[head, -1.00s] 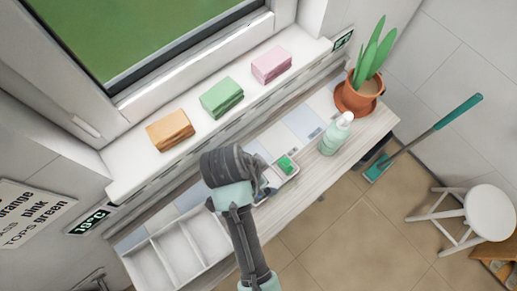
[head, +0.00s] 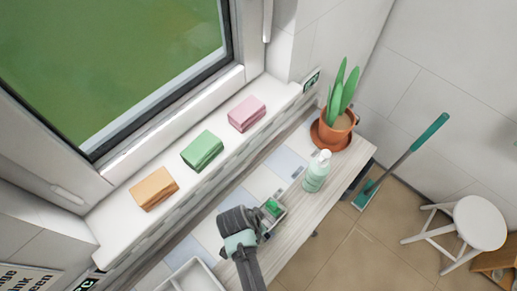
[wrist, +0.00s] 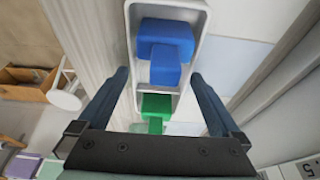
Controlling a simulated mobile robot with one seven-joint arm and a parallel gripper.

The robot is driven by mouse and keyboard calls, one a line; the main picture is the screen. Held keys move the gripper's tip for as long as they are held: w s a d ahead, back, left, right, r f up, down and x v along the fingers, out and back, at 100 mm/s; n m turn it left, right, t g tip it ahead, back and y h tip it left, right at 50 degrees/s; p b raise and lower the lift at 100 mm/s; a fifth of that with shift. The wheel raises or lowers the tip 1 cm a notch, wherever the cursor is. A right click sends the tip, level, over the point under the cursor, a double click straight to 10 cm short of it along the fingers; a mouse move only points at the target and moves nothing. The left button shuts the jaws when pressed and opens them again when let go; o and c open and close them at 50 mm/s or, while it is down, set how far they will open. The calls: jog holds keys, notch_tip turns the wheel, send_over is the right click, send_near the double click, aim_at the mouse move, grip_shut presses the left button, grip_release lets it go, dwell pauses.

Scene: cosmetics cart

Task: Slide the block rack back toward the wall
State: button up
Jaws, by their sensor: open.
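The block rack is a narrow white tray. In the wrist view its wall (wrist: 203,22) surrounds two blue blocks (wrist: 166,38) at the far part and a green block (wrist: 155,104) at the near part. In the head view one end of the rack (head: 281,217) shows with a green block (head: 272,206); my arm hides the rest. My gripper (wrist: 160,82) is open, and in the wrist view its fingers lie to either side of the rack's near part. I cannot tell whether they touch it. In the head view the fingers are hidden behind my wrist.
A pump bottle (head: 316,172) stands right of the rack, a potted plant (head: 333,128) beyond it. A white divided tray (head: 190,279) is at lower left. Orange (head: 154,188), green (head: 202,150) and pink (head: 247,113) stacks line the windowsill. A stool (head: 478,224) stands on the floor.

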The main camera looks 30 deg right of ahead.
jog(key=shift+d+f, duration=0.1)
jog(key=shift+f, duration=0.1)
jog(key=shift+c, duration=0.2)
jog(key=c, duration=1.4)
